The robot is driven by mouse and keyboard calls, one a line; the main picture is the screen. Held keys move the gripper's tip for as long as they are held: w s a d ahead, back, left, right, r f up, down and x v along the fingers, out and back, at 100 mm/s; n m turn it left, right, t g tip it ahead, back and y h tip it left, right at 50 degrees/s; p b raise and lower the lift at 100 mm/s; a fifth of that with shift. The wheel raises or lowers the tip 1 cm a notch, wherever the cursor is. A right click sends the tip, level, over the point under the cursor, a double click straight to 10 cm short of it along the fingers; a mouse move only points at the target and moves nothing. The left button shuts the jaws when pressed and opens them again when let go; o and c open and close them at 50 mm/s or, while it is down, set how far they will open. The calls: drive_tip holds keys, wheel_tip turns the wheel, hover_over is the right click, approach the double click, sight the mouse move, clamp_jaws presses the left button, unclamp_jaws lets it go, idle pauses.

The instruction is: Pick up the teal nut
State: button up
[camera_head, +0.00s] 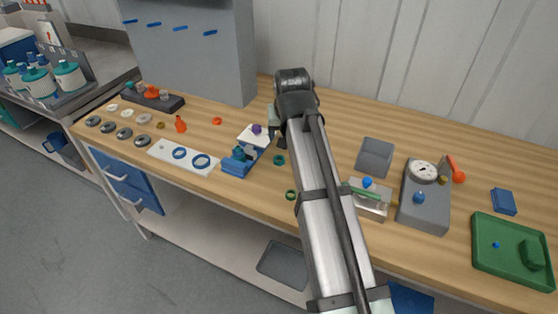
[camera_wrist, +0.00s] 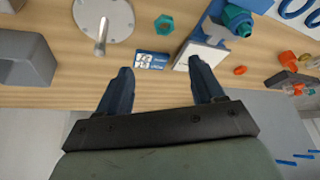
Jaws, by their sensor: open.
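The teal nut (camera_wrist: 164,25) is a small six-sided piece with a hole. It lies flat on the wooden bench in the upper middle of the wrist view. In the head view the teal nut (camera_head: 279,160) lies just right of the blue fixture, beside my arm. My gripper (camera_wrist: 160,68) is open and empty, with its two dark blue fingers apart. The nut is beyond the fingertips in the wrist view, not between them. In the head view my arm mostly hides the gripper.
A blue fixture (camera_head: 236,166) with a teal fitting and a white plate (camera_wrist: 203,50) stands close to the nut. A blue-and-white card (camera_wrist: 152,59) lies near the fingertips. A grey disc (camera_wrist: 88,18) with a metal rod and a grey tray (camera_wrist: 30,62) are to the left.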

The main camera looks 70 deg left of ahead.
drive_tip(key=s, duration=0.2)
approach(279, 160)
drive_tip(key=shift+s+a+f+n, duration=0.3)
drive_tip(key=shift+f, duration=0.15)
drive_tip(key=shift+w+x, duration=0.15)
drive_tip(key=shift+x, duration=1.15)
drive_tip(key=shift+w+x, duration=0.1)
drive_tip(key=shift+x, duration=1.25)
drive_tip(key=shift+d, duration=0.1)
drive_tip(key=c, duration=1.1)
